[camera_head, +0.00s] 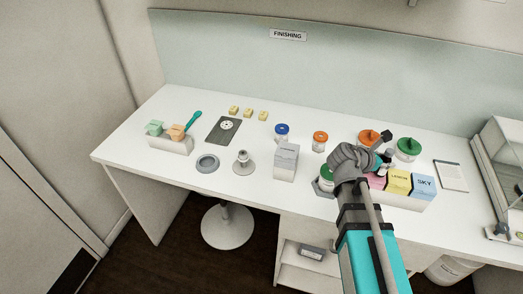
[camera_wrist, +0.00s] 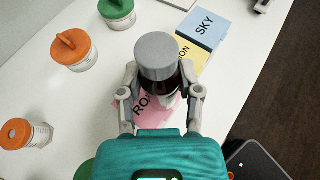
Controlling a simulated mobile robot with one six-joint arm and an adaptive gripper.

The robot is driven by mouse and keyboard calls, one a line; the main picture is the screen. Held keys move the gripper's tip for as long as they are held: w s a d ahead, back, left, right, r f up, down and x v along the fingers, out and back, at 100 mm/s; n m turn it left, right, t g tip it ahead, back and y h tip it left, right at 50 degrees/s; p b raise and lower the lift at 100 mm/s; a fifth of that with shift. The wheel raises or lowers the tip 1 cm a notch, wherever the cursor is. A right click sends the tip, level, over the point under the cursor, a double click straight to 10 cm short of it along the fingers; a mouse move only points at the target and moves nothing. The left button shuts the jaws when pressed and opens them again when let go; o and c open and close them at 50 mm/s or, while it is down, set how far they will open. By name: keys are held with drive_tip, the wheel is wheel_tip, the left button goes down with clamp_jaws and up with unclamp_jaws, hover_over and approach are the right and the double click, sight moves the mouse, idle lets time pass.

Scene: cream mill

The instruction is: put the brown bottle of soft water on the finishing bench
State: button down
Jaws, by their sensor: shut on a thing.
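The brown bottle (camera_wrist: 156,54) shows in the wrist view with a grey cap over a dark body. My gripper (camera_wrist: 160,100) is shut on it, with one finger on each side. In the head view my gripper (camera_head: 365,162) is over the right part of the white finishing bench (camera_head: 185,105), close to the colored boxes, and hides most of the bottle. In the wrist view the bottle covers part of the pink box below. I cannot tell how high its base is above the bench. The wall sign (camera_head: 288,35) reads FINISHING.
Pink, yellow (camera_head: 398,182) and blue (camera_head: 424,187) boxes stand beside my gripper. Orange-lidded (camera_head: 320,141) and green-lidded (camera_head: 408,149) jars stand behind. A white carton (camera_head: 286,162) and grey stand (camera_head: 242,163) are left. Bare bench lies at the front left and between the groups.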

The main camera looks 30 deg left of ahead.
drive_tip(key=shift+a, duration=0.2)
drive_tip(key=shift+w+a+r, duration=0.1)
drive_tip(key=shift+w+a, duration=0.05)
drive_tip(key=w+a+r+p, duration=0.2)
drive_tip(key=w, duration=0.4)
drive_tip(key=w+a+r+p, duration=0.1)
drive_tip(key=w+a, duration=0.1)
drive_tip(key=w, duration=0.4)
drive_tip(key=w+f+h+b, duration=0.1)
drive_tip(key=w+f+b, duration=0.2)
drive_tip(key=f+b, duration=0.2)
drive_tip(key=shift+w+a+f+m+g+b, duration=0.2)
drive_tip(key=shift+w+f+m+g+b, duration=0.1)
drive_tip(key=shift+w+f+m+b, duration=0.15)
drive_tip(key=shift+s+f, duration=0.1)
drive_tip(key=shift+f, duration=0.05)
wheel_tip(320, 180, down, 6)
drive_tip(key=b, duration=0.6)
